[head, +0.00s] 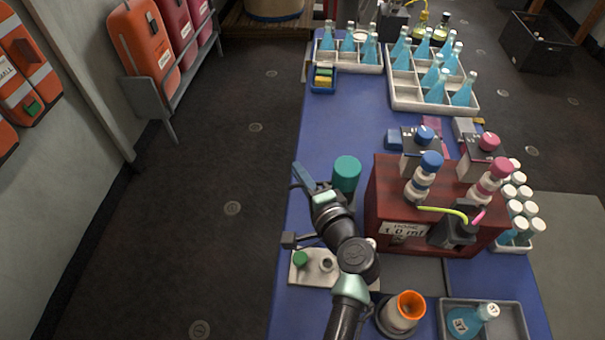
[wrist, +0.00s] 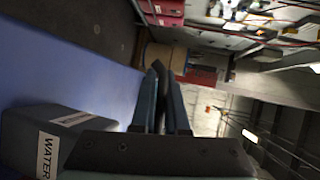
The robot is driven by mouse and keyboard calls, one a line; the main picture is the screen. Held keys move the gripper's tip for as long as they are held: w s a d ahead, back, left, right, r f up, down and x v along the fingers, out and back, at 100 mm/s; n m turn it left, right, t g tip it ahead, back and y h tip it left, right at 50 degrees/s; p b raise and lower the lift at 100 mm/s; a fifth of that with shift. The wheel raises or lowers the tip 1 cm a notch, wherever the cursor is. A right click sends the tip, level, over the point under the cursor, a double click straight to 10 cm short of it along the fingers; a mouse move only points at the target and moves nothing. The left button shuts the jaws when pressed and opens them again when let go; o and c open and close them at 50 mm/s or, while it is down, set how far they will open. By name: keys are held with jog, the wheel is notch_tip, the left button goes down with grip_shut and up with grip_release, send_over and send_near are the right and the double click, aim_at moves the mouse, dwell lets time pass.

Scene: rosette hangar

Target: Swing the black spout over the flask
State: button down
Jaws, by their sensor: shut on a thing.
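A black spout piece (head: 452,230) sits at the front of the dark red dispenser box (head: 382,205). A yellow-green tube and a pink tube run to it. A flask (head: 465,321) with blue liquid and a white cap stands in a grey tray (head: 512,318) at the front right, apart from the spout. My gripper (head: 303,178) is over the table's left edge, left of the teal cylinder (head: 346,172) and well away from the spout. In the wrist view my gripper (wrist: 158,80) has its fingers close together on a thin dark thing that I cannot identify.
An orange-mouthed cup (head: 408,305) stands left of the tray. White-capped vials (head: 530,228) stand right of the box. Racks of blue flasks (head: 402,100) fill the table's far end. A grey block labelled WATER (wrist: 60,135) is close in the wrist view. The middle blue tabletop (head: 345,120) is clear.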

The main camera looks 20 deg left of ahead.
jog(key=shift+s+d+n+g+y+b, duration=0.25)
jog(key=shift+s+n+g+y+b, duration=0.5)
jog(key=shift+n+g, duration=0.35)
jog(key=shift+s+d+n+g+y+b, duration=0.25)
jog(key=shift+s+n+g+y+b, duration=0.6)
jog(key=shift+g, duration=0.4)
jog(key=shift+s+d+n+g+y+b, duration=0.25)
jog(key=shift+s+n+g+y+b, duration=0.4)
jog(key=shift+n+g, duration=0.5)
jog(key=shift+s, duration=0.1)
jog(key=c, duration=0.9)
grip_release()
jog(key=shift+c, duration=0.2)
jog(key=v, duration=1.3)
